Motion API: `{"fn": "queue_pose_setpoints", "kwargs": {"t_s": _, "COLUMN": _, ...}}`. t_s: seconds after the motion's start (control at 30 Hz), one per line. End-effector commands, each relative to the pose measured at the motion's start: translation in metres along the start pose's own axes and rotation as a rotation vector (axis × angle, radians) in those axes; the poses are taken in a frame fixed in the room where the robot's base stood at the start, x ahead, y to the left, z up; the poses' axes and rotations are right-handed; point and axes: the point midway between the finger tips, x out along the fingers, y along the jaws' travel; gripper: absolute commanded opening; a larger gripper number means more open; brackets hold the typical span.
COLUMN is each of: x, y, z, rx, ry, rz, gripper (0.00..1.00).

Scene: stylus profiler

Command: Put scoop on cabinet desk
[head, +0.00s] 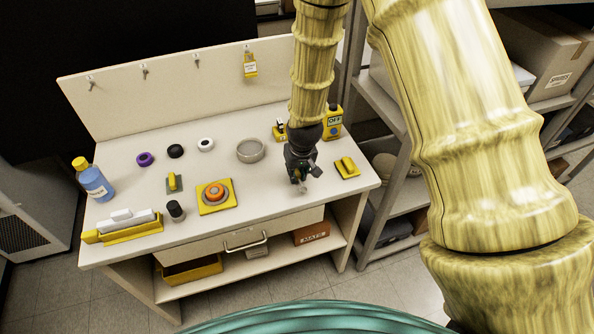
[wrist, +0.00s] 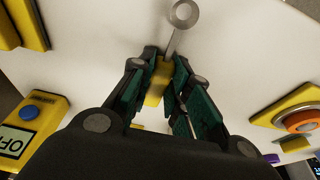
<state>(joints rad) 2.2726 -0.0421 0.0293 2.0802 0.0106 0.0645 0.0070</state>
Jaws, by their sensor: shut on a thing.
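The scoop (wrist: 183,18) shows in the wrist view, with a round grey metal end, a thin shaft and a yellow handle. My gripper (wrist: 163,72) is shut on the yellow handle, and the metal end points away past the fingertips. In the head view my gripper (head: 301,178) points down over the right part of the cabinet desk (head: 265,195), which has a pale top. The scoop is small and mostly hidden there. I cannot tell whether it touches the desktop.
A grey round dish (head: 251,150) and an orange button on a yellow base (head: 215,196) are to the left. The front right desktop is clear.

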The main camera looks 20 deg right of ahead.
Motion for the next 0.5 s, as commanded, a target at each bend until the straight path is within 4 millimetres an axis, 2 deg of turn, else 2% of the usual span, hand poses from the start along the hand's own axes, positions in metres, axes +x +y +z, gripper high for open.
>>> {"fn": "queue_pose_setpoints", "kwargs": {"t_s": 0.5, "x": 0.01, "y": 0.0, "z": 0.0029, "rx": 0.0, "ry": 0.0, "rz": 0.0, "gripper": 0.0}}
